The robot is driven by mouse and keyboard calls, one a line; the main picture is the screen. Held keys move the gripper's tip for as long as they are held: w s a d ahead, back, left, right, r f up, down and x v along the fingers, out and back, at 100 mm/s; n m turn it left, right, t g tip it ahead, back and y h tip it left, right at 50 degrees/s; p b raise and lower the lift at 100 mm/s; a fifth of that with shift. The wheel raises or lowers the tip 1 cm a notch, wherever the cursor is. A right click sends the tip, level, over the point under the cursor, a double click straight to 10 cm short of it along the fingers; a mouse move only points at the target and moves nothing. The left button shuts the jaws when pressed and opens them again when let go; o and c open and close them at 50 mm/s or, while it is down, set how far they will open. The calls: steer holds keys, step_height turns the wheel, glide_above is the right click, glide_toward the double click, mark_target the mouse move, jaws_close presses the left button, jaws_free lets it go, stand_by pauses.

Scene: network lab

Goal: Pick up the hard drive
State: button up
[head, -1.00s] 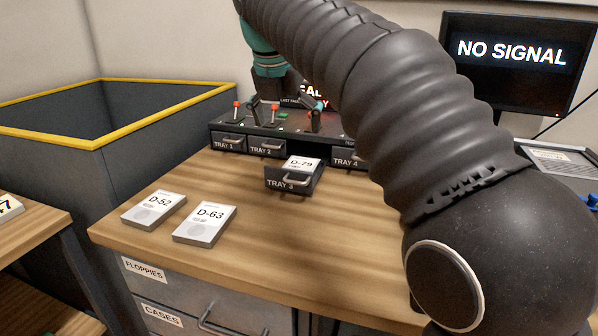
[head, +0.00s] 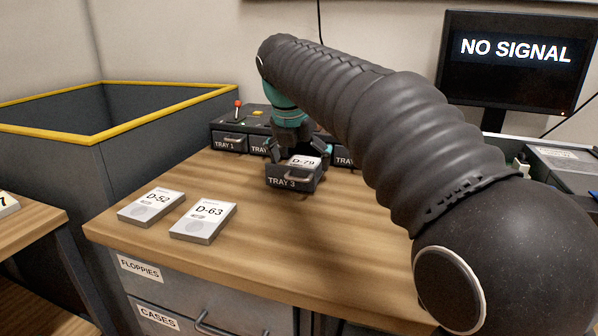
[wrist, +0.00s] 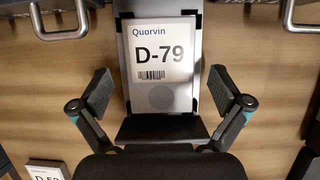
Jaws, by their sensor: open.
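A hard drive labelled D-79 (wrist: 160,65) lies face up in the pulled-out drawer TRAY 3 (head: 290,182). In the head view the drive (head: 304,163) shows only in part, behind the tray front. My gripper (wrist: 160,108) is open and empty, with one finger on each side of the drive and tray in the wrist view. It hangs over the tray in the head view. Two more drives, D-52 (head: 152,207) and D-63 (head: 204,220), lie on the wooden bench to the left of the tray.
The tray unit with TRAY 1 (head: 230,142) stands at the back of the bench (head: 290,255). A yellow-rimmed dark bin (head: 60,115) is at the left. A monitor (head: 512,62) reading NO SIGNAL is at the back right.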

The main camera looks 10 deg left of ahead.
steer(key=c, duration=1.4)
steer(key=shift+o, duration=0.2)
steer(key=shift+r, duration=0.1)
steer(key=shift+r+p, duration=0.3)
steer(key=shift+r, duration=0.25)
steer(key=r, duration=0.1)
steer(key=d+r+p, duration=0.1)
steer(key=r, duration=0.1)
steer(key=shift+r, duration=0.3)
steer(key=s+d+r, duration=0.1)
steer(key=d+r, duration=0.2)
steer(key=d, duration=0.2)
steer(key=d+r+p, duration=0.1)
steer(key=d+r, duration=0.2)
steer(key=d, duration=0.2)
steer(key=shift+s+d, duration=0.25)
steer(key=shift+s, duration=0.15)
